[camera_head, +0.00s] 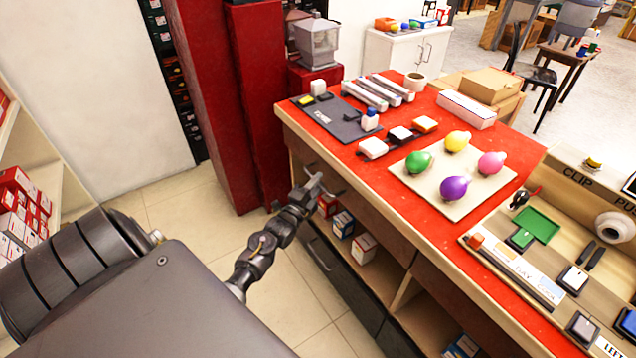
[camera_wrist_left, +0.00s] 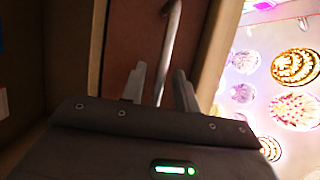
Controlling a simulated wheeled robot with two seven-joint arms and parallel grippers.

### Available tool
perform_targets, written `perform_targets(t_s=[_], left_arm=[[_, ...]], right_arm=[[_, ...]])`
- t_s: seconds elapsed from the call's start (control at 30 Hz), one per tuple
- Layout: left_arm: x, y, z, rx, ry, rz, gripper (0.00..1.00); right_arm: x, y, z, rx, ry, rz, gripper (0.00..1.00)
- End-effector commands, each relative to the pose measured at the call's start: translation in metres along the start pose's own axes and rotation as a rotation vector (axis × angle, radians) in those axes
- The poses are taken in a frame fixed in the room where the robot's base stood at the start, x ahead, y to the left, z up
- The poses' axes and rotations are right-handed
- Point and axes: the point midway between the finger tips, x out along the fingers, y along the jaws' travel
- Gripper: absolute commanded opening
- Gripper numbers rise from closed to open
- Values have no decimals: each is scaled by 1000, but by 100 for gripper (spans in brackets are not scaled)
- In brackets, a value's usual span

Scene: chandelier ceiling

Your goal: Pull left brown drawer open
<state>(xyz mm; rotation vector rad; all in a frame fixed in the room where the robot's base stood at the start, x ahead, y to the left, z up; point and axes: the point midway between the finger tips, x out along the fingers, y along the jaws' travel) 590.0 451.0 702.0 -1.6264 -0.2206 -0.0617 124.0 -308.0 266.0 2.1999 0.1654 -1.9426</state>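The left brown drawer (camera_head: 304,153) is in the upper row under the red-topped counter, at its left end. Its front looks closed, and my arm partly covers it. My left gripper (camera_head: 314,187) is at the drawer's metal handle. In the left wrist view the reddish-brown drawer front (camera_wrist_left: 133,38) fills the upper middle. The handle bar (camera_wrist_left: 171,45) runs down between the two grey fingers of my left gripper (camera_wrist_left: 160,85). The fingers are apart, with clear gaps beside the bar. Whether either touches it cannot be told. My right gripper is not in view.
Below the drawers are an open shelf with small boxes (camera_head: 363,247) and a dark lower drawer (camera_head: 340,275). A red column (camera_head: 258,90) stands left of the counter. Floor is clear in front.

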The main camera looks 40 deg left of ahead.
Motion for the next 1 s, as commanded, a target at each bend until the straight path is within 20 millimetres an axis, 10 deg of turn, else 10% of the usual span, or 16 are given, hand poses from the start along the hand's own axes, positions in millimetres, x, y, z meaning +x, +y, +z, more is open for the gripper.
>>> perform_targets(t_s=[0.4,0.63,1.0], left_arm=[[9,0,0,0,1,0,31],[8,0,0,0,0,0,1],[8,0,-1,-1,2,1,0]], right_arm=[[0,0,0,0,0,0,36],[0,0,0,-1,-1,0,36],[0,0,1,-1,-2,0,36]])
